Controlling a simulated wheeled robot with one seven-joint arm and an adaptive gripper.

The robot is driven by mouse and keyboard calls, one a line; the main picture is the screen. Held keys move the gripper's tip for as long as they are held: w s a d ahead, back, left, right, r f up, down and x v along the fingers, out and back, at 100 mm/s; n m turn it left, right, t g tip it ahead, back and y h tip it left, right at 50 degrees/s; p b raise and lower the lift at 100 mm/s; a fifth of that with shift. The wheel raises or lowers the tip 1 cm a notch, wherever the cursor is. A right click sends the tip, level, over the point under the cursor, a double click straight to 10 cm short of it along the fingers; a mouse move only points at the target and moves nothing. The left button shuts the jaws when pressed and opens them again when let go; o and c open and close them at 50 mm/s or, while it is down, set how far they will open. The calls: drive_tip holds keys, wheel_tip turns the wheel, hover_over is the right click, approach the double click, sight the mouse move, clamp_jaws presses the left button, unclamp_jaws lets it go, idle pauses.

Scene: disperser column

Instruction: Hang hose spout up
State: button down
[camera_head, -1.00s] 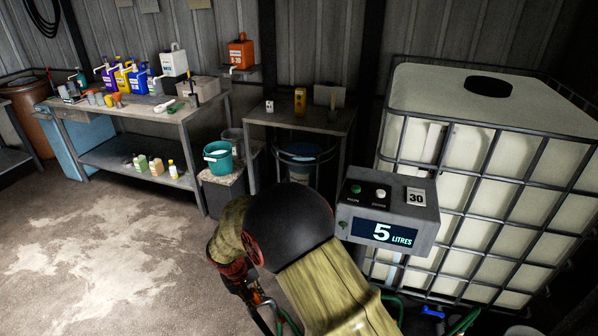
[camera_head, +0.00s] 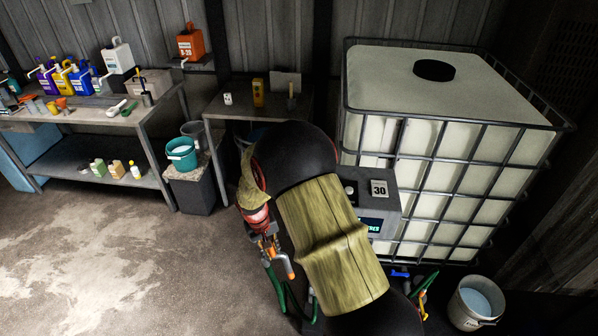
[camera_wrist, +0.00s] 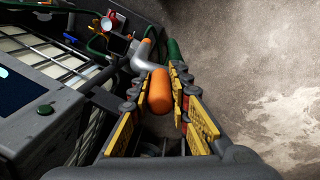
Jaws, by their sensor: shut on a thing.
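The hose spout is a bent grey metal tube with an orange end (camera_wrist: 160,92), seen between my fingers in the wrist view. It also shows below my gripper in the head view (camera_head: 287,266). My gripper (camera_wrist: 157,80) is shut on the spout; the exact contact is partly hidden by the fingers. A green hose (camera_head: 274,288) hangs below my gripper. The grey dispenser box (camera_head: 380,195), marked 30, stands behind my arm, which covers much of its display. Its edge and green button (camera_wrist: 45,109) show at left in the wrist view. I cannot make out a spout holder clearly.
A large caged white tank (camera_head: 440,150) stands behind the dispenser. A blue valve handle (camera_head: 400,274) is low on its front. A white bucket (camera_head: 474,304) stands at lower right. A workbench (camera_head: 120,115) with bottles is at left. The floor at left is clear.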

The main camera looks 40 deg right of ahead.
drive_tip(key=s+d+r+n+y+p, duration=0.1)
drive_tip(key=s+d+r+n+p, duration=0.2)
drive_tip(key=d+r+n+p, duration=0.2)
drive_tip(key=s+d+r+n+y+p, duration=0.1)
drive_tip(key=s+d+r+n+p, duration=0.2)
drive_tip(key=d+r+n+p, duration=0.3)
drive_tip(key=shift+r+n+t+p, duration=0.4)
drive_tip(key=shift+r+n+p, duration=1.15)
drive_tip(key=shift+n+p, duration=1.25)
